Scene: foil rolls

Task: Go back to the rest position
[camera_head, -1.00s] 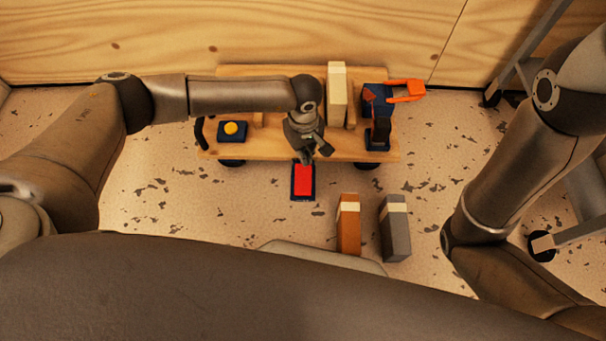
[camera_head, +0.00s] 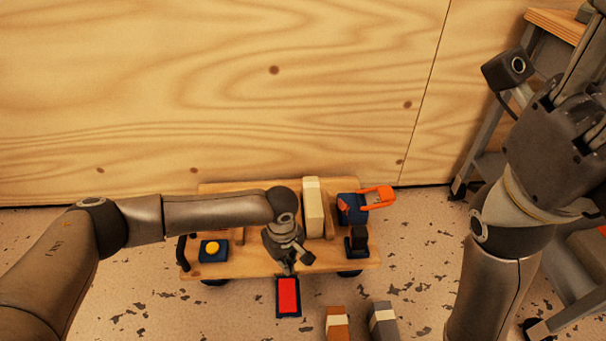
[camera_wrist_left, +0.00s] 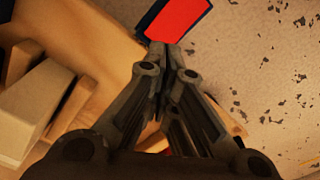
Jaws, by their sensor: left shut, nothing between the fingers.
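My left gripper (camera_head: 289,268) hangs over the front edge of a low wooden cart (camera_head: 330,262). In the left wrist view its fingers (camera_wrist_left: 166,48) are together, with nothing between them. A red pad with a dark blue border (camera_head: 288,296) lies just in front of the cart, close to the fingertips in the head view. It also shows at the top of the left wrist view (camera_wrist_left: 176,18). My right arm rises along the right side of the head view; I cannot make out its fingers clearly.
The cart carries a cream box (camera_head: 313,208), a blue box with a yellow button (camera_head: 213,250) and a blue and orange device (camera_head: 352,208). Orange (camera_head: 337,322) and grey (camera_head: 383,321) blocks stand in front. A wooden wall (camera_head: 230,90) is behind; a grey frame (camera_head: 488,150) stands at right.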

